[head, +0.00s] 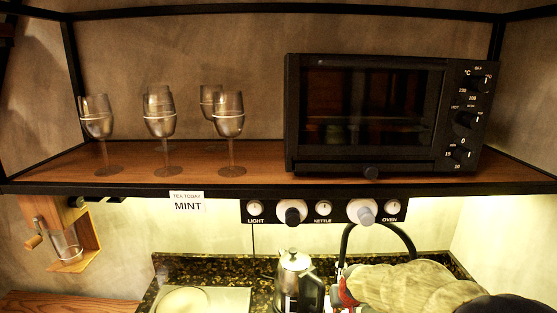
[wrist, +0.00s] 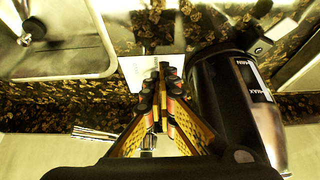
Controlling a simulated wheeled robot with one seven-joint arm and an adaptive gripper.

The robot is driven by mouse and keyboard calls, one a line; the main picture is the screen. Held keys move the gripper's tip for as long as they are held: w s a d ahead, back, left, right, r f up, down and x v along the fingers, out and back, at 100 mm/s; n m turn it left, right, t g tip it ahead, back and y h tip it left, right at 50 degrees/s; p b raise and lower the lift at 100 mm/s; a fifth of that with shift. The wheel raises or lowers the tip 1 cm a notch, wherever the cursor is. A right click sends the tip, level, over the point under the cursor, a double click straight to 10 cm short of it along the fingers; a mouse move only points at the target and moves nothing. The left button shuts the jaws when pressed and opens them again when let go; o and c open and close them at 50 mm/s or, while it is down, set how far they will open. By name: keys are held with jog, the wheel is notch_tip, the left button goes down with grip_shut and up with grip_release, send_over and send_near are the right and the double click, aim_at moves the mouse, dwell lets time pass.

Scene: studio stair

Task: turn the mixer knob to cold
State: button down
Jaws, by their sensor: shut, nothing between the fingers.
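I cannot make out a mixer knob for certain in either view. A black arched tap (head: 385,228) rises behind my arm in the head view, and its lower part is hidden. My gripper (wrist: 162,72) is shut and empty in the wrist view, over the dark speckled counter. Its fingertips are close to a small pale plate or card (wrist: 135,72), but I cannot tell whether they touch it. In the head view only a small red part of my gripper shows beside the pale arm.
A kettle (head: 294,275) stands on the speckled counter; its black body (wrist: 225,95) is close right of my fingers in the wrist view. A metal basin (wrist: 85,65) is at left. Above are the labelled knob panel (head: 325,211), the shelf (head: 260,178), several glasses and an oven (head: 385,110).

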jog(key=shift+d, duration=0.2)
jog(key=shift+s+d, duration=0.1)
jog(key=shift+d, duration=0.45)
jog(key=shift+d+f, duration=0.1)
jog(key=shift+d, duration=0.3)
jog(key=shift+s+d, duration=0.1)
jog(key=shift+s, duration=0.2)
notch_tip(320, 180, up, 6)
jog(key=p, duration=0.3)
dwell(0.5)
